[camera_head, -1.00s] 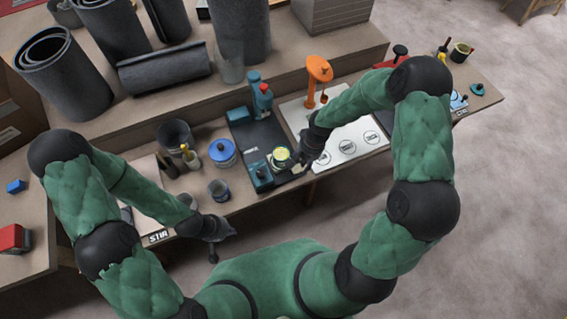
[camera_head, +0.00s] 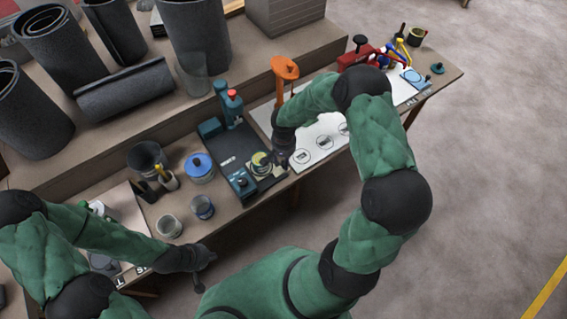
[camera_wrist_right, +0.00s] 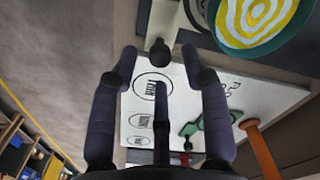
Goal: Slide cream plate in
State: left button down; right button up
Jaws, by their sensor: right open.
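A round piece with a yellow and pale swirled top (camera_head: 262,160) sits at the near right end of a dark machine base (camera_head: 235,150) with teal fittings. It also shows in the right wrist view (camera_wrist_right: 262,14), with a green rim.
A white board with printed circles (camera_head: 320,140) lies right of the base, with an orange stand (camera_head: 284,68) behind it. A blue-lidded pot (camera_head: 200,167) and several cups stand to the left. Open floor lies right.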

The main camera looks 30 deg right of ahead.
jog(key=shift+f, duration=1.1)
pick_arm(q)
jog(key=shift+f, duration=0.35)
